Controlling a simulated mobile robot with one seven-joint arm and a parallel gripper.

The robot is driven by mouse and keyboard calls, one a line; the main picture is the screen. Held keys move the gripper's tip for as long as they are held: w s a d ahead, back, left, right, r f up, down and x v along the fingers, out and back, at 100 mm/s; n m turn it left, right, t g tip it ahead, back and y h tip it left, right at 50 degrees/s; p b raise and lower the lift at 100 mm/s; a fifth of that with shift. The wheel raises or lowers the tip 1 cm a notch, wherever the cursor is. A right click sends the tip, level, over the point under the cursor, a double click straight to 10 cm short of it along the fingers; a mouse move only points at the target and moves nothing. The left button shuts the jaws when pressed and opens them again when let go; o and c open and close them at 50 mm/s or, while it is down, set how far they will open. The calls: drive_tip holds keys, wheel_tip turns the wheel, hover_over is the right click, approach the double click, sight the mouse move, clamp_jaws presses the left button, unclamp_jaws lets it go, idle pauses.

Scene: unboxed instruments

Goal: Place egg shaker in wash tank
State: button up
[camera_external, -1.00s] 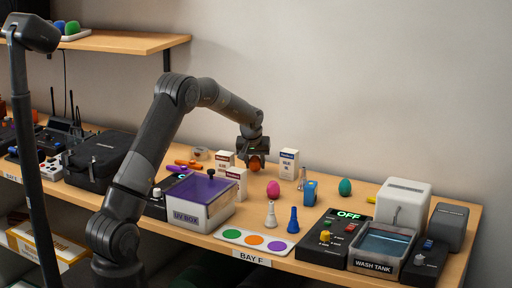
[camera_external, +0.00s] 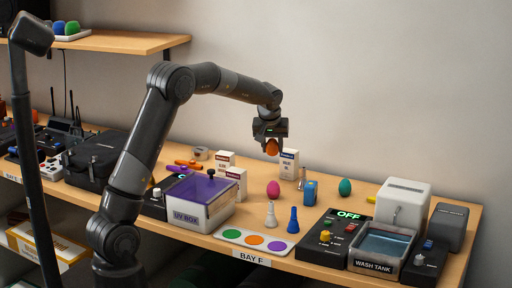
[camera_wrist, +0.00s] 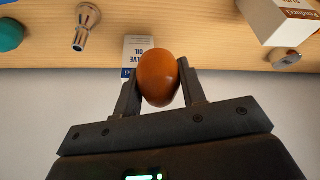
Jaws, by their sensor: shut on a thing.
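My gripper (camera_external: 271,144) is shut on an orange egg shaker (camera_external: 271,147) and holds it in the air above the back of the table. In the wrist view the orange egg shaker (camera_wrist: 158,77) sits between the two fingers. The wash tank (camera_external: 384,245) is a clear-walled box with water, labelled WASH TANK, at the front right of the table. My gripper is well to the left of it and higher. A pink egg (camera_external: 273,189) and a green egg (camera_external: 345,187) stand on the table between.
A control box lit OFF (camera_external: 335,236) stands left of the tank; a white box (camera_external: 403,200) stands behind it. White cartons (camera_external: 289,164), a blue object (camera_external: 310,192), and white (camera_external: 270,214) and blue (camera_external: 293,220) pieces stand mid-table. The purple-lidded UV box (camera_external: 203,203) is at left.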

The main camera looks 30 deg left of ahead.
drive_tip(key=s+d+m+h, duration=0.1)
drive_tip(key=s+d+m, duration=0.2)
drive_tip(key=d, duration=0.7)
drive_tip(key=s+d+m+h, duration=0.1)
drive_tip(key=s+d+m, duration=0.2)
drive_tip(key=s+d, duration=0.3)
drive_tip(key=s+d+m+h, duration=0.1)
drive_tip(key=s+d+m, duration=0.2)
drive_tip(key=d, duration=1)
drive_tip(key=shift+s+d+g, duration=0.2)
drive_tip(key=shift+s, duration=0.4)
drive_tip(key=shift+s+d+g, duration=0.2)
drive_tip(key=shift+s, duration=0.4)
drive_tip(key=s+d+r+m+g+h, duration=0.1)
drive_tip(key=s+d+m, duration=0.4)
drive_tip(key=s+d, duration=0.65)
drive_tip(key=s+d+r+m+g+h, duration=0.1)
drive_tip(key=s+d+m, duration=0.3)
drive_tip(key=s+d, duration=0.75)
hover_over(384, 247)
drive_tip(key=s+d, duration=0.1)
drive_tip(key=s, duration=0.5)
drive_tip(key=shift+m+g, duration=0.3)
drive_tip(key=f, duration=0.7)
drive_tip(key=shift+w+d+f, duration=0.1)
drive_tip(key=shift+w+d, duration=0.1)
drive_tip(key=shift+w, duration=0.05)
drive_tip(key=shift+h, duration=0.3)
drive_tip(key=shift+f, duration=2)
drive_tip(key=shift+f, duration=0.1)
